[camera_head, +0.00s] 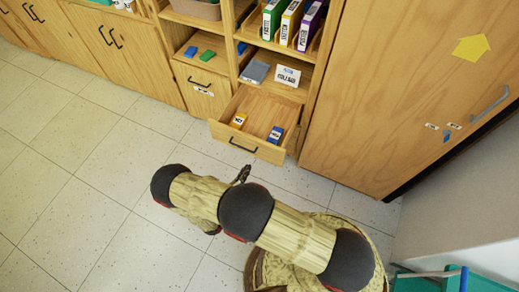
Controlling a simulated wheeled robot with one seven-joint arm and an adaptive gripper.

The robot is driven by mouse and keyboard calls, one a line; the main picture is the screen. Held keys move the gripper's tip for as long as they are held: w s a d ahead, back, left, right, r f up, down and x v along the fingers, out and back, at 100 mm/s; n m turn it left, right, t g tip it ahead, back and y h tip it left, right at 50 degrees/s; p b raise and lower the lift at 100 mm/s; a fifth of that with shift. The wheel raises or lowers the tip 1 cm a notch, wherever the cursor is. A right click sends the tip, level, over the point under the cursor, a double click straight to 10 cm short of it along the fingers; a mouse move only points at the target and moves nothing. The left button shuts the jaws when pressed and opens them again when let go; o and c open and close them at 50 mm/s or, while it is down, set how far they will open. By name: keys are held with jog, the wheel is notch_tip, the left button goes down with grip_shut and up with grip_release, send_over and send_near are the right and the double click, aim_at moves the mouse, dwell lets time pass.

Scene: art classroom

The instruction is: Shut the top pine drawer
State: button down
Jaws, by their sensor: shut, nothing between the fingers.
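The top pine drawer (247,149) stands pulled out from the pine shelf unit, low in the middle of the view. It has a dark bar handle on its front. My gripper (243,172) shows as a small dark shape just below the drawer front, partly hidden behind my own arm. It is shut and empty. I cannot tell whether it touches the drawer front.
A tall pine cabinet (390,90) stands right of the drawer. Above it are shelves with green, yellow and purple binders (290,22) and a grey item (255,72). Pine cupboards (125,50) line the left. Tiled floor (80,170) is clear at left; a teal object (425,283) sits lower right.

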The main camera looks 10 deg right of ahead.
jog(key=f+n, duration=0.1)
jog(key=f, duration=0.1)
jog(key=b, duration=0.3)
send_near(262, 143)
jog(key=shift+t+y, duration=0.3)
jog(key=shift+y, duration=0.1)
jog(key=x, duration=0.7)
jog(key=shift+s+d, duration=0.3)
jog(key=shift+w, duration=0.1)
